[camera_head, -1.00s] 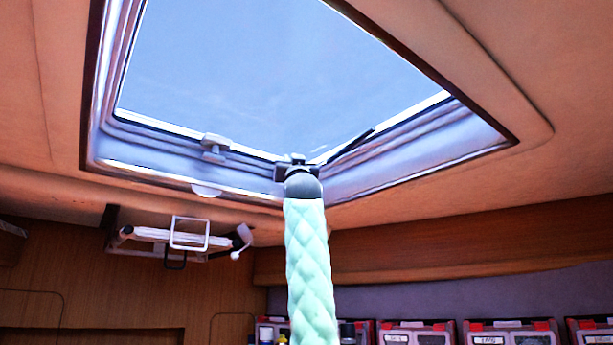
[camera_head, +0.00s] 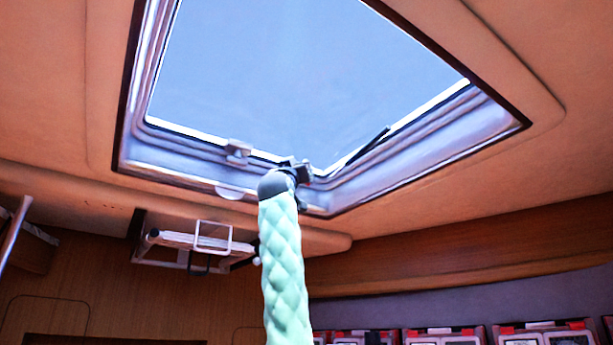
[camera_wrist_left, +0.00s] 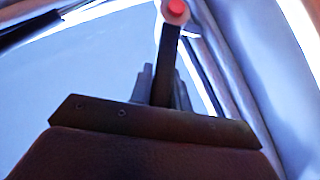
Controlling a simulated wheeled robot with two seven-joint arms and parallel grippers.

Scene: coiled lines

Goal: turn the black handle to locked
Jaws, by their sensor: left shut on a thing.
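The black handle (camera_wrist_left: 168,65) shows in the left wrist view as a dark bar with a red round button at its far end. The fingers of my left gripper (camera_wrist_left: 161,90) are shut on its near part. In the head view my left gripper (camera_head: 298,172) is at the near corner of the roof hatch frame, at the end of my pale green padded arm. There the gripper mostly hides the handle, so its angle is hard to judge. My right gripper is in neither view.
The roof hatch (camera_head: 170,165) has a pale metal frame around a clear pane with sky behind. A grey latch (camera_head: 238,152) sits on its left-hand edge. A dark bar (camera_head: 368,146) crosses the right-hand edge. A white rack (camera_head: 190,243) hangs below the ceiling.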

